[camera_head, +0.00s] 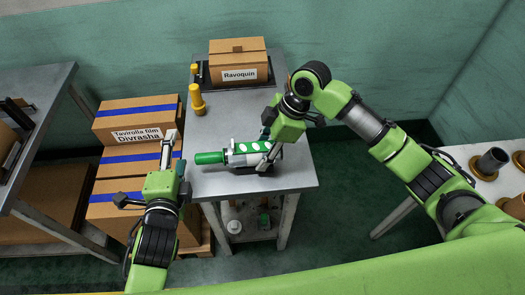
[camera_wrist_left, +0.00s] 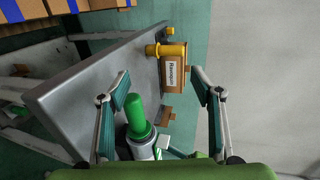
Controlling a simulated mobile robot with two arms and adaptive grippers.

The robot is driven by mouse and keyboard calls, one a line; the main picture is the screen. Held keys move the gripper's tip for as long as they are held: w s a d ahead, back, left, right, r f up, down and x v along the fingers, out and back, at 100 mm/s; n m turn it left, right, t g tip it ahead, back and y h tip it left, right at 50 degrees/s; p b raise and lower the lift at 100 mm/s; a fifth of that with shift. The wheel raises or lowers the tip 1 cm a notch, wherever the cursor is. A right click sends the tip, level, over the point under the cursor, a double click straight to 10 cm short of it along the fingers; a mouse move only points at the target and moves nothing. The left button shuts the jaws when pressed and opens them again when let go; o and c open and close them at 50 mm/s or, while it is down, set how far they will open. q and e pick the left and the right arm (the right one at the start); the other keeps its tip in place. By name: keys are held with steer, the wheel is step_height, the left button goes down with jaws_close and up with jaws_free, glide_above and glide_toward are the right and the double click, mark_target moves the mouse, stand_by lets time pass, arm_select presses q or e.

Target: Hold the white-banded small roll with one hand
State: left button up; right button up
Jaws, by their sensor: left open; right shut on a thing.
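A green-handled tool with a grey and white body (camera_head: 236,158) lies near the front of the steel table, its green handle (camera_head: 210,157) pointing left. A green strip with white ovals (camera_head: 252,147) shows along its far side. I cannot single out a white-banded small roll for certain. My right gripper (camera_head: 269,157) is shut at the tool's right end, which it partly hides. My left gripper (camera_head: 174,146) is open and empty, left of the handle and apart from it. In the left wrist view the green handle (camera_wrist_left: 136,113) shows between the open fingers, beyond them.
The steel table (camera_head: 235,103) has bare room behind the tool. Yellow posts (camera_head: 197,100) and a Ravoquin box (camera_head: 239,62) stand at its back. Stacked film boxes (camera_head: 125,161) stand left of it, close to my left arm. A table with dark and tan rolls (camera_head: 490,161) is at right.

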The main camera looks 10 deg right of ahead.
steer(key=o, duration=1.2)
steer(key=shift+c, duration=0.2)
steer(key=v, duration=1.2)
steer(key=shift+d, duration=0.1)
